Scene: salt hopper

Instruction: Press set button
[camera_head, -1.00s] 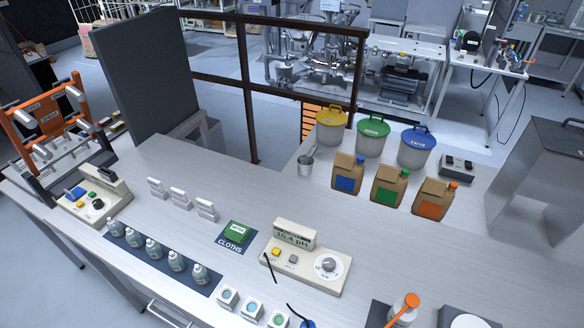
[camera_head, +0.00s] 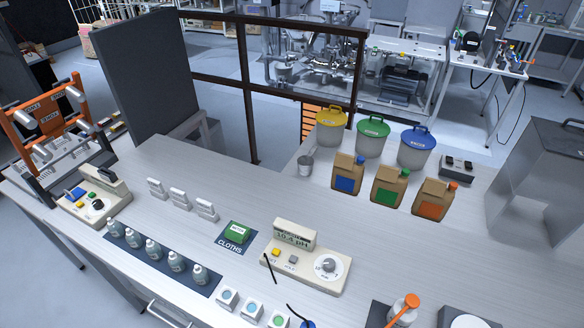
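A cream pH meter (camera_head: 306,272) stands on the bench at the lower centre, with a raised display (camera_head: 294,234) that seems to read about 10.4 pH. On its face are a yellow button (camera_head: 277,252), a grey button (camera_head: 293,259) and a white dial with a grey knob (camera_head: 328,266). Small labels sit below the buttons; the one by the yellow button looks like SET, but it is too small to be sure. A dark probe (camera_head: 269,268) lies at the meter's front left. Neither of my grippers is in view.
A second cream device (camera_head: 96,199) with blue and yellow buttons stands at the left.

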